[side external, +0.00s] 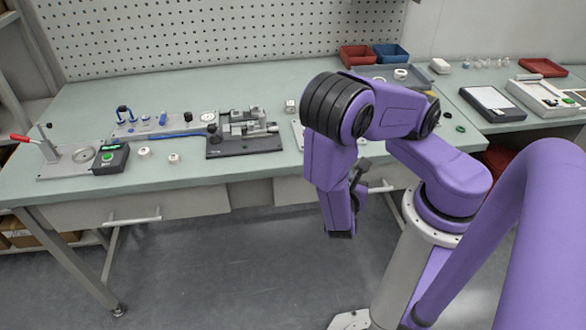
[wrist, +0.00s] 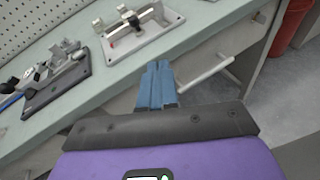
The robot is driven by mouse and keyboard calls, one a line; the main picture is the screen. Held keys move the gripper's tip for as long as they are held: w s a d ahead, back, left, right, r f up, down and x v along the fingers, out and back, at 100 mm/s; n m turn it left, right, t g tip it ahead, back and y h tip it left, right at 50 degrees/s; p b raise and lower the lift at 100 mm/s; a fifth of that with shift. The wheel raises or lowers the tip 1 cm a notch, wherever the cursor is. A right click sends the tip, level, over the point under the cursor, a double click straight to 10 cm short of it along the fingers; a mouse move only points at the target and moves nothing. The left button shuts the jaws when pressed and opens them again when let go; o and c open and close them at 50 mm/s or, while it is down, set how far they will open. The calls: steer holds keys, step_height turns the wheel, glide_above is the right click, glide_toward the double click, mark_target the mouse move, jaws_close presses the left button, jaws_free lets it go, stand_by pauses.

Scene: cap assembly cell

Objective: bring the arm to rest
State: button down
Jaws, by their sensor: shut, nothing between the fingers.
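My gripper (wrist: 158,68) shows in the wrist view with its two blue fingers together and nothing between them. It is in the air in front of the bench (side external: 210,180), with the bench front edge and a drawer handle (wrist: 207,73) behind the fingers in the picture. In the side external view my arm is folded, with its forearm hanging down at the bench front. The fingers cannot be made out clearly there.
On the bench stand a red-lever press (side external: 75,160), a black box with a green button (side external: 110,158), a vise fixture on a black plate (side external: 243,140) and two small white parts (side external: 144,152). Red (side external: 357,56) and blue (side external: 390,54) bins stand behind. The floor in front is clear.

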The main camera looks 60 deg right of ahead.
steer(key=s+a+r+m+g+y, duration=0.3)
steer(key=r+m+y, duration=0.1)
steer(key=r+y, duration=0.3)
steer(key=s+a+r+m+g+y, duration=0.3)
steer(key=a+r+m+y, duration=0.1)
steer(key=r+y, duration=0.2)
steer(key=shift+s+a+r+m+y, duration=0.2)
steer(key=shift+r+m+y, duration=0.15)
steer(key=shift+r, duration=0.4)
